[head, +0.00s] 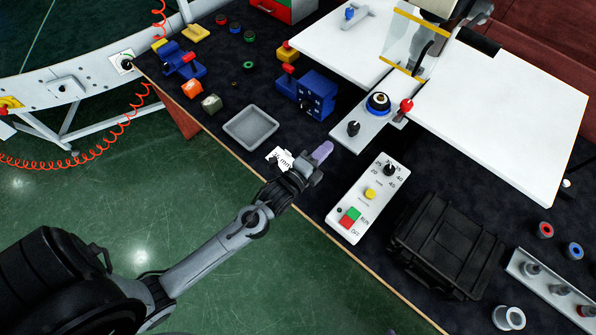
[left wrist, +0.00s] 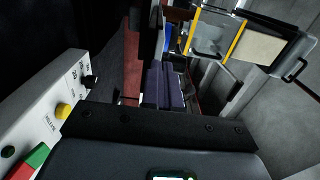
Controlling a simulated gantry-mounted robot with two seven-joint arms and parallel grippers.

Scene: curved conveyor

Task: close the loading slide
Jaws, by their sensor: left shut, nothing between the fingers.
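The loading slide (head: 365,126) is a light grey plate in the head view. It sticks out from under the white machine table toward the front edge of the bench. It carries a round blue-and-black seat (head: 378,102) with a part in it and a black knob (head: 353,128) near its outer end. My left gripper (head: 322,151) is shut and empty, with purple fingertips, to the lower left of the slide and apart from it. In the left wrist view the shut fingers (left wrist: 164,88) point ahead; I cannot make out the slide there.
A control box (head: 368,197) with dial and buttons lies right of my gripper, beside a black case (head: 446,242). A grey tray (head: 251,128) and blue fixture (head: 315,95) lie left of the slide. A red ball knob (head: 406,105) and yellow-edged guard (head: 408,40) stand behind it.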

